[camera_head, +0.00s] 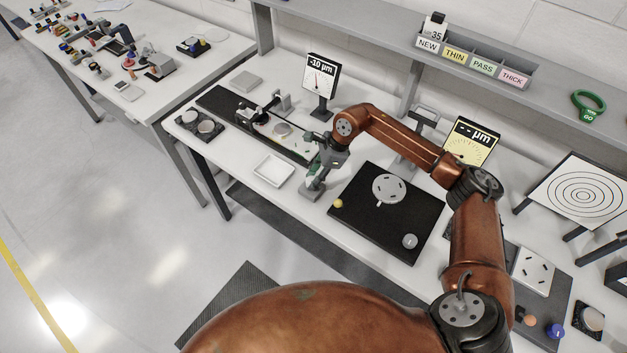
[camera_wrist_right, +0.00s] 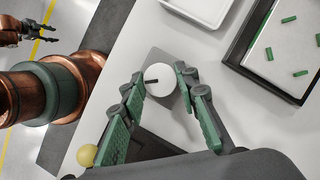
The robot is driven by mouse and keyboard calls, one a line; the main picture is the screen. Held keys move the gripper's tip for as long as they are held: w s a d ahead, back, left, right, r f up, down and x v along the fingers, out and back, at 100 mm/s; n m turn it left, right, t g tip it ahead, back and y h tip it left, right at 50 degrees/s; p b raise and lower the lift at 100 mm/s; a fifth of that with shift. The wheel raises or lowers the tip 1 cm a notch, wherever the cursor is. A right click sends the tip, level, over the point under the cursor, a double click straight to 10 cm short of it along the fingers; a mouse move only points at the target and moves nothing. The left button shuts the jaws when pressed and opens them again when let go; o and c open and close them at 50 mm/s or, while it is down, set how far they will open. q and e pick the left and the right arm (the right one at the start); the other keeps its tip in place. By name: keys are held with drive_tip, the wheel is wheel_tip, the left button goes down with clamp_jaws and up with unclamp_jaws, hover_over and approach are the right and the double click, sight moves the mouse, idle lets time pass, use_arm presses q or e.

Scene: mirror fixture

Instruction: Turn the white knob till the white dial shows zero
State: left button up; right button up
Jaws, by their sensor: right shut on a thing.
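The white dial (camera_head: 319,76) stands at the back of the bench in the head view and reads -10 µm. Its needle points up, near the middle of the scale. The white knob (camera_wrist_right: 160,79) is round with a dark mark and sits on a grey block (camera_head: 311,192). My right gripper (camera_wrist_right: 167,82) is shut on the white knob, one green-padded finger on each side. In the head view my right gripper (camera_head: 318,178) points down and hides most of the knob. My left gripper (camera_wrist_right: 45,32) shows only in the right wrist view, open and empty, away from the bench.
A white tray (camera_head: 273,169) lies left of the knob. A black plate (camera_head: 360,220) with a disc, a yellow ball and a grey knob lies to the right. A yellow dial (camera_head: 471,143) stands behind it. A black-framed fixture (camera_head: 225,101) lies behind the tray.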

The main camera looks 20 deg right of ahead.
drive_tip(key=shift+w+d+f+n+g+b, duration=0.1)
drive_tip(key=shift+w+n+g+b, duration=0.1)
drive_tip(key=shift+n+b, duration=0.5)
drive_tip(key=shift+w+n+g+b, duration=0.15)
drive_tip(key=shift+n+b, duration=0.25)
drive_tip(key=shift+b, duration=0.55)
drive_tip(key=n+g+b, duration=0.1)
drive_tip(key=n+b, duration=0.1)
drive_tip(key=b, duration=0.1)
drive_tip(key=n+g+b, duration=0.1)
drive_tip(key=n+b, duration=0.2)
drive_tip(key=shift+h, duration=0.3)
use_arm(q)
drive_tip(key=s+f+b, duration=0.2)
drive_tip(key=s+f, duration=0.1)
drive_tip(key=f, duration=0.9)
drive_tip(key=shift+s+f+g+b, duration=0.2)
drive_tip(key=shift+s+g+b, duration=0.05)
drive_tip(key=shift+g+b, duration=0.15)
use_arm(e)
drive_tip(key=shift+r+n+g, duration=0.2)
drive_tip(key=shift+n+g, duration=0.15)
drive_tip(key=shift+n, duration=0.65)
drive_tip(key=o, duration=1.1)
drive_tip(key=shift+f, duration=0.1)
drive_tip(key=shift+o, duration=0.2)
use_arm(q)
drive_tip(key=shift+a, duration=0.1)
